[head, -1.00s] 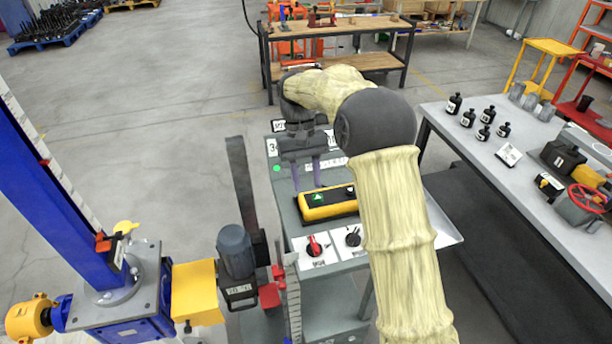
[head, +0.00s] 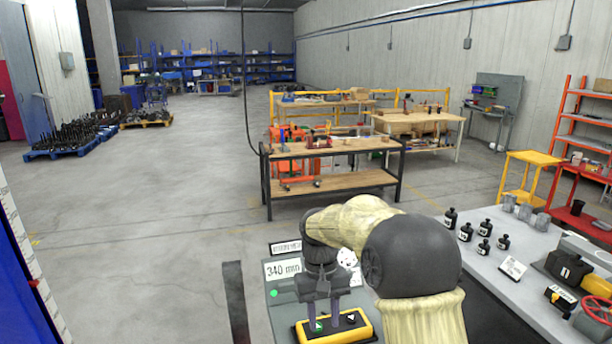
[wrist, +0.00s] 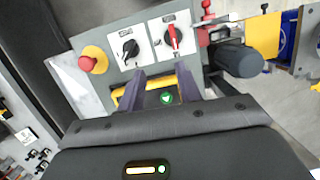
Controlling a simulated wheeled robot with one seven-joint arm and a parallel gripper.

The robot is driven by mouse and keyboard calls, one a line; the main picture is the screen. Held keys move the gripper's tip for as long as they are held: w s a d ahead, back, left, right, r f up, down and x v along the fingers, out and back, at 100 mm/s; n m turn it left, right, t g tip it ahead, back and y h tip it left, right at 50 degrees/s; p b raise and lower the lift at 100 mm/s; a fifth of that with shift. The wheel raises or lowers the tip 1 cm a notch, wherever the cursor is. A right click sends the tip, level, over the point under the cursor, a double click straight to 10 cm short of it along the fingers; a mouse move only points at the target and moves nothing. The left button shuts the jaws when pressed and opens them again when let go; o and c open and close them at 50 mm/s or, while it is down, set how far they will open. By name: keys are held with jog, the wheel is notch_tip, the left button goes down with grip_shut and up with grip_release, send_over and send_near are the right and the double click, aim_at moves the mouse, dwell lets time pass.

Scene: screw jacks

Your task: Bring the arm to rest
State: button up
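My arm, in a pale yellow cover with a dark joint, reaches over the control desk (head: 284,316) in the head view. My gripper (head: 323,316) points down at the yellow push-button box (head: 354,331). In the wrist view its two fingers (wrist: 159,84) stand apart with nothing held between them. The green arrow button (wrist: 167,98) of the box shows between the fingers. Whether the fingertips touch the box I cannot tell. Part of the box is hidden by the fingers.
The wrist view shows a red mushroom button (wrist: 88,63), a black knob (wrist: 130,48) and a red knob (wrist: 173,38). A workbench (head: 330,149) stands beyond. The floor left is mostly clear.

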jog(key=s+d+f+m+t, duration=0.1)
jog(key=s+d+f+t, duration=0.1)
jog(key=s+d, duration=0.3)
jog(key=s+d+f+m+t, duration=0.1)
jog(key=s+d+f+t, duration=0.1)
jog(key=s+d, duration=0.4)
jog(key=s+t, duration=0.1)
jog(key=s, duration=0.4)
jog(key=shift+s+d+m+y, duration=0.25)
jog(key=shift+s+m+y, duration=0.05)
jog(key=shift+s+m, duration=0.1)
